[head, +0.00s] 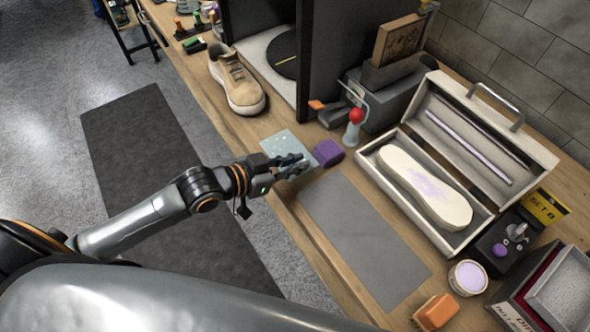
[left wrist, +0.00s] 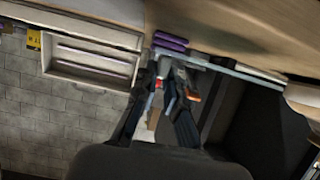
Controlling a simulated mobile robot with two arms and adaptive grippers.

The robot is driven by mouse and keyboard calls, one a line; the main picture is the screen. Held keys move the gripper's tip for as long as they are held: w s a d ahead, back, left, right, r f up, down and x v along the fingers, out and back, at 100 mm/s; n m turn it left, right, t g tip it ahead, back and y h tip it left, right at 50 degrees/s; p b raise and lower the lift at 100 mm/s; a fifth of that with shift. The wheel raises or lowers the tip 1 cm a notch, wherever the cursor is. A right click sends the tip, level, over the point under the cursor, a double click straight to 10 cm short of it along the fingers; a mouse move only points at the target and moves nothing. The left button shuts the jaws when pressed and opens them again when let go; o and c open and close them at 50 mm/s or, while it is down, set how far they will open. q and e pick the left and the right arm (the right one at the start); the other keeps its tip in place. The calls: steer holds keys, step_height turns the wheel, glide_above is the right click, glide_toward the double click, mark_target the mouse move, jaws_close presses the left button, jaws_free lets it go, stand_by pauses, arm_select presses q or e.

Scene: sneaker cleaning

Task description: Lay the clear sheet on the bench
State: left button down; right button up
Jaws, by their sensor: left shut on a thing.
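The clear sheet (head: 284,141) is a thin, pale, see-through square at the near edge of the wooden bench (head: 206,92). My left gripper (head: 296,165) is shut on its near part. In the left wrist view, the sheet (left wrist: 228,71) shows nearly edge-on, running from between the fingertips (left wrist: 168,78) to the right, close to the bench surface (left wrist: 235,25). I cannot tell whether it touches the bench. The fingers hide part of the sheet. My right gripper is not in view.
A purple block (head: 327,152) sits right beside the fingers. A beige sneaker (head: 236,84) stands up the bench. A grey mat (head: 362,238) lies bare below. An open case (head: 385,195) holding a pale sole (head: 425,187) stands to the right.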

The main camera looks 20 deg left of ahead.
arm_select(q)
steer(key=shift+f, duration=1.5)
steer(key=shift+f, duration=0.15)
steer(key=c, duration=1.4)
jaws_free()
steer(key=v, duration=1.2)
steer(key=shift+r, duration=0.25)
